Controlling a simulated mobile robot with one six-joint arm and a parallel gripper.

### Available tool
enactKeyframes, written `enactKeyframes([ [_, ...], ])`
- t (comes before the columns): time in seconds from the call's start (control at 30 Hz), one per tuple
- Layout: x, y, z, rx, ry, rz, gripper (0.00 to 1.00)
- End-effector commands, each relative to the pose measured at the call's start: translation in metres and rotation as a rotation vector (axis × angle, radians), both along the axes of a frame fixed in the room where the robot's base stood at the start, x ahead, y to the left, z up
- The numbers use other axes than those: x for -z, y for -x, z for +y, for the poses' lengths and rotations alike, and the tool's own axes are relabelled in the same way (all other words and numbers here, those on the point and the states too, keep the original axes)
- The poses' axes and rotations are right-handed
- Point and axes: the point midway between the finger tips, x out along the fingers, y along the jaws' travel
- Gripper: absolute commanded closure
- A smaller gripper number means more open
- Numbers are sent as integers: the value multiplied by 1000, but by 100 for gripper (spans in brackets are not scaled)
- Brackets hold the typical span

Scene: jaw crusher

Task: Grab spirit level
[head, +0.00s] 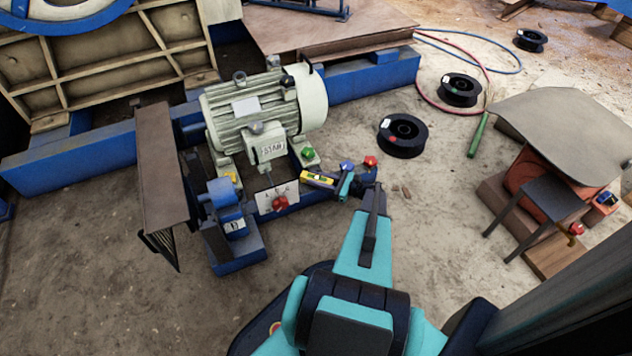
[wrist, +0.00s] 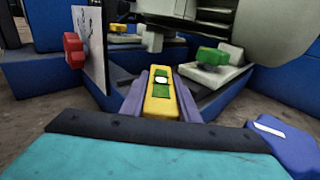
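The spirit level (head: 318,178) is a short yellow bar with a green vial window, by the blue frame below the motor's right end. In the wrist view the spirit level (wrist: 158,108) points away from me, lengthwise between the two purple fingers. My gripper (wrist: 160,92) has a finger along each long side, with no clear gap, and looks shut on it. In the head view my gripper (head: 336,181) reaches the level from the right. The level's near end is hidden by my wrist. I cannot tell whether it rests on the frame or is just clear of it.
A red knob (head: 280,203) on a white panel stands left of the level, and a green knob (head: 308,154) lies behind it. The motor (head: 262,108) rises close behind. Black spools (head: 403,135) lie on open floor to the right.

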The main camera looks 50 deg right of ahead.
Motion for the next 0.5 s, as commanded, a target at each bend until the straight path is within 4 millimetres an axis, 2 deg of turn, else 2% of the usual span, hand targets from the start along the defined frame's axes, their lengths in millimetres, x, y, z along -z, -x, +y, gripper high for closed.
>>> enactKeyframes([
  [0.33,-2,0,-1,1,0,0,100],
  [0.5,-11,0,-1,1,1,0,100],
])
